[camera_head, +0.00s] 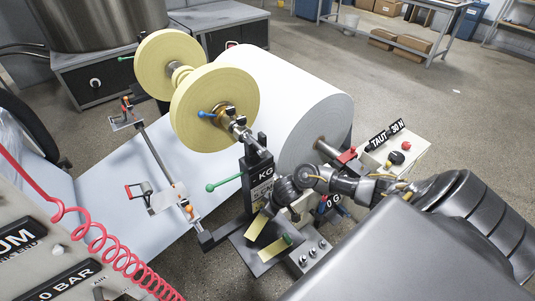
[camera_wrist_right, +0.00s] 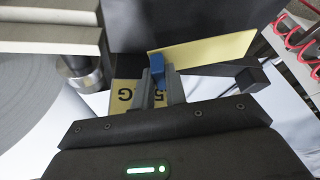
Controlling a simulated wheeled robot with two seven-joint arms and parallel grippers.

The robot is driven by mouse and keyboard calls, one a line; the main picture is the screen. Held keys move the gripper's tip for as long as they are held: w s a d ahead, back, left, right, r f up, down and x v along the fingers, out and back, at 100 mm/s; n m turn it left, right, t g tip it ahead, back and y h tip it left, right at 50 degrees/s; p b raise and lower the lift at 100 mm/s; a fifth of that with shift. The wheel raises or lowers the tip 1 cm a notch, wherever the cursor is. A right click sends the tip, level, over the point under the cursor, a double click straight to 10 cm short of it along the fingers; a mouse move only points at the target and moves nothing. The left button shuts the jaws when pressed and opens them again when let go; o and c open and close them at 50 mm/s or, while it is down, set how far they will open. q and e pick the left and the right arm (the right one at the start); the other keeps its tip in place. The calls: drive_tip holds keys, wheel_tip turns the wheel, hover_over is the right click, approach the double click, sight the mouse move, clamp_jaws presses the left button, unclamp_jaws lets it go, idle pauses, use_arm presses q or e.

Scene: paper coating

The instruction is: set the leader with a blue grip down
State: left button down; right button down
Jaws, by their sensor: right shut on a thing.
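The leader with a blue grip (camera_wrist_right: 157,63) is a pale yellow strip (camera_wrist_right: 207,46) held in my right gripper (camera_wrist_right: 158,82), which is shut on the blue grip. In the head view my right gripper (camera_head: 273,207) is over the dark plate (camera_head: 237,245), and the yellow strip (camera_head: 257,223) hangs from it. The blue grip is hidden there, and I cannot tell if the strip touches the plate. A second yellow strip (camera_head: 270,251) with a green grip (camera_head: 288,239) lies on the plate, close in front. My left gripper is not in view.
A large white paper roll (camera_head: 300,90) and two yellow rolls (camera_head: 222,105) stand beyond. A metal block with knobs (camera_head: 312,255) is at the plate's right. A red coiled hose (camera_head: 110,255) hangs at left.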

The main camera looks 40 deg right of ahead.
drive_tip(key=shift+w+d+f+b, duration=0.15)
drive_tip(key=shift+f+b, duration=0.25)
drive_tip(key=shift+f, duration=1.4)
drive_tip(key=shift+f, duration=0.1)
drive_tip(key=c, duration=1.4)
unclamp_jaws()
drive_tip(key=shift+c, duration=0.2)
drive_tip(key=p+v, duration=0.3)
drive_tip(key=v, duration=0.9)
